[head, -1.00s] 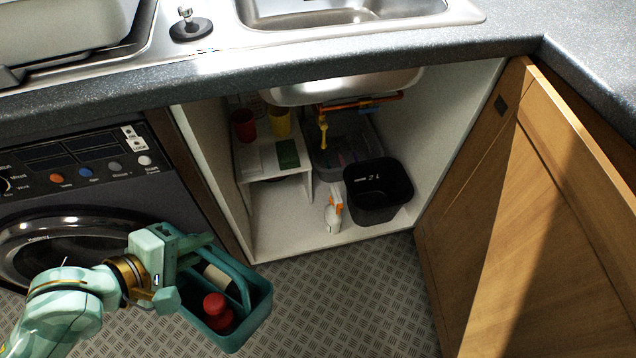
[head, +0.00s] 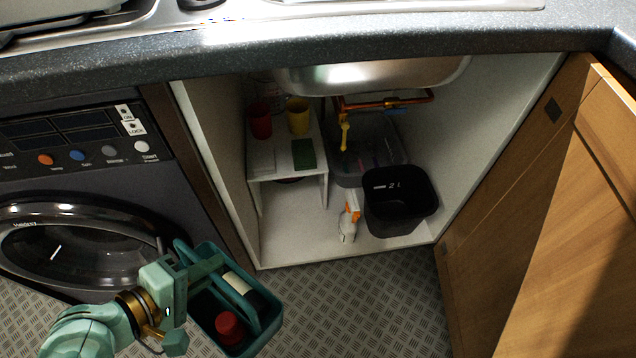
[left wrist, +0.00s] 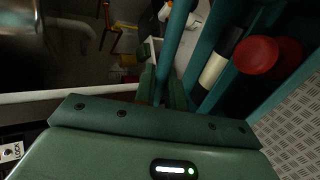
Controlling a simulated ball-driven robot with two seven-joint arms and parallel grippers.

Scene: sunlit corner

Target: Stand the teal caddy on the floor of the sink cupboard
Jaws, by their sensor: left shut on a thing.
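The teal caddy (head: 268,337) hangs above the floor in front of the sink cupboard, below and left of its opening. It holds a red-capped bottle and a dark bottle with a pale label. My left gripper (head: 214,263) is shut on the caddy's handle; the handle (left wrist: 172,50) also shows in the left wrist view. The sink cupboard (head: 300,235) stands open, with bare white floor at its front left. My right gripper is in neither view.
A white shelf (head: 262,161) holds a red cup (head: 260,121) and a yellow cup (head: 299,117). A white-and-orange spray bottle (head: 349,222) and black bin (head: 398,207) stand right. The open wooden door (head: 530,220) bounds the right side.

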